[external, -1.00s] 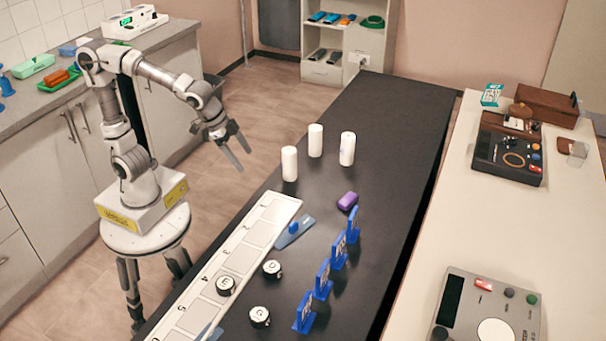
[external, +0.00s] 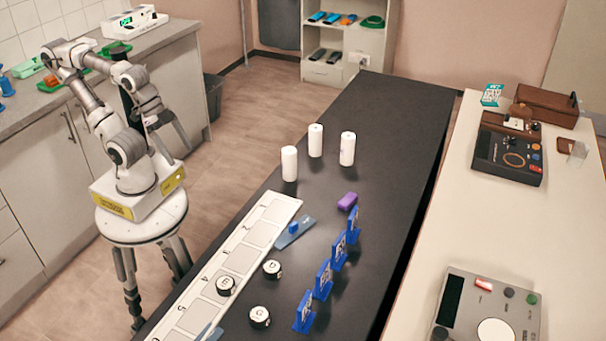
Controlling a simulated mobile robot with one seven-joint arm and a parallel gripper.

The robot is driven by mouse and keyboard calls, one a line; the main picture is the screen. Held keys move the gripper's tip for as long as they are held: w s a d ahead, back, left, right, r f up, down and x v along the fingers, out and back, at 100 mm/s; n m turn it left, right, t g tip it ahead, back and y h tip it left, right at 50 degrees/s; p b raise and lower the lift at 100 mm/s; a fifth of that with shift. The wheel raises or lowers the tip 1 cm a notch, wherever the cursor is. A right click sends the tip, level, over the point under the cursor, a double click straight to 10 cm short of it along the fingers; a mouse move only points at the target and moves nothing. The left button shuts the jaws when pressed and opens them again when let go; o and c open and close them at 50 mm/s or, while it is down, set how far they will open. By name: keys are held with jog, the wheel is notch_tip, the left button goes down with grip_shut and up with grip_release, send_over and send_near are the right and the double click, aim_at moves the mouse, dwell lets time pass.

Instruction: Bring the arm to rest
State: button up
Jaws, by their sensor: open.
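My gripper (external: 172,144) is on the left of the external view, in the air close above my base and apart from the black table. Its two fingers point down and are spread, with nothing between them. My arm is folded back, with its elbow near the left counter.
A grey counter (external: 22,116) stands behind my arm. Bare floor (external: 240,130) lies between.

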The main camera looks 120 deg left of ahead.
notch_tip(320, 180, up, 15)
jog(key=p, duration=1.3)
jog(key=shift+o, duration=0.5)
